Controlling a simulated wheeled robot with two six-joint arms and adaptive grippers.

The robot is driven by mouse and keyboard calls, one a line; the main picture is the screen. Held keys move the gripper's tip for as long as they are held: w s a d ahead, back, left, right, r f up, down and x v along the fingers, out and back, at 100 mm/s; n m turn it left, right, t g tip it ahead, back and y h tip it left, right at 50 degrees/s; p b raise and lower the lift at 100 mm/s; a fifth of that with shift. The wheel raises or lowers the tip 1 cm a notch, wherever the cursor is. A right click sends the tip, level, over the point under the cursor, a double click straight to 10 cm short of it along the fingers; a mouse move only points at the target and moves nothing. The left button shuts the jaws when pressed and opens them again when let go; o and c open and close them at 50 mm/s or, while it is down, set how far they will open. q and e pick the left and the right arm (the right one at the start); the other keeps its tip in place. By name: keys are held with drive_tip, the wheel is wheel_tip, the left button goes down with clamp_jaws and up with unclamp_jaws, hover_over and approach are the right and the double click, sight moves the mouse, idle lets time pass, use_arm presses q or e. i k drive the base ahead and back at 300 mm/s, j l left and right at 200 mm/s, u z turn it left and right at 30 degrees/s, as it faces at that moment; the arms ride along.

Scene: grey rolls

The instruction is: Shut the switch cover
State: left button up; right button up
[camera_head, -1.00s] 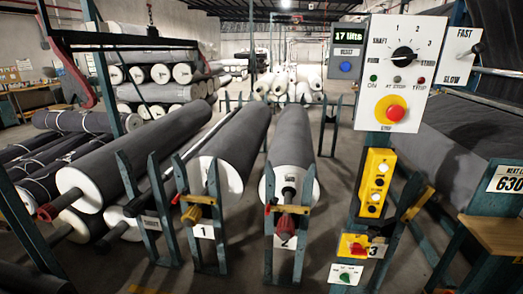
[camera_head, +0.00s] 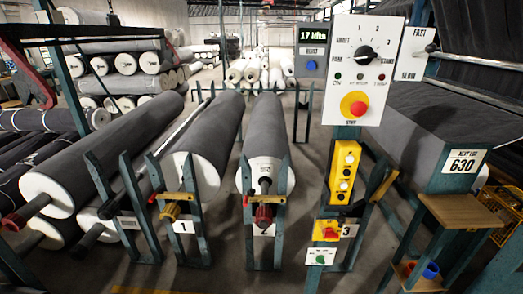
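No part that I can clearly make out as a switch cover shows. The candidates are on and near the blue-green post right of centre. A white control panel (camera_head: 349,92) carries a black dial (camera_head: 366,53) and a red stop button on a yellow base (camera_head: 354,105). Below it is a yellow button box (camera_head: 343,172) with several buttons. Lower down sit a yellow switch with a red handle (camera_head: 326,231) and a white plate with a green knob (camera_head: 320,257). Neither of my grippers is in view.
Large grey rolls (camera_head: 212,135) lie on blue-green stands at left and centre. At right stand a roll rack with a 630 sign (camera_head: 463,161), a small wooden shelf (camera_head: 458,211) and a blue cup (camera_head: 430,271). Floor shows between the stands and the right rack.

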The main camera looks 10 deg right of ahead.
sight(341, 220)
drive_tip(key=z, duration=1.55)
